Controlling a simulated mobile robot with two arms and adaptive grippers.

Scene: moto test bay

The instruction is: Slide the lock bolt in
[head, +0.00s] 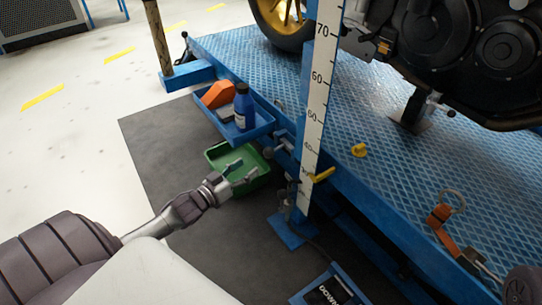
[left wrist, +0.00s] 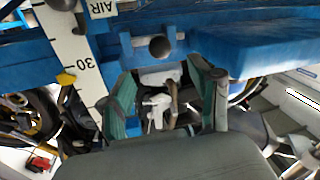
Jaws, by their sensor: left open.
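What looks like the lock bolt (head: 283,145) sticks out of the blue lift's side, just left of the scale post, as a grey bar with a rounded end. How far the bolt is in is unclear. My right gripper is not in view.
The scale post (head: 317,90) with a yellow lever (head: 322,174) stands right of the bolt. Dark mat (head: 165,140) is clear at left.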

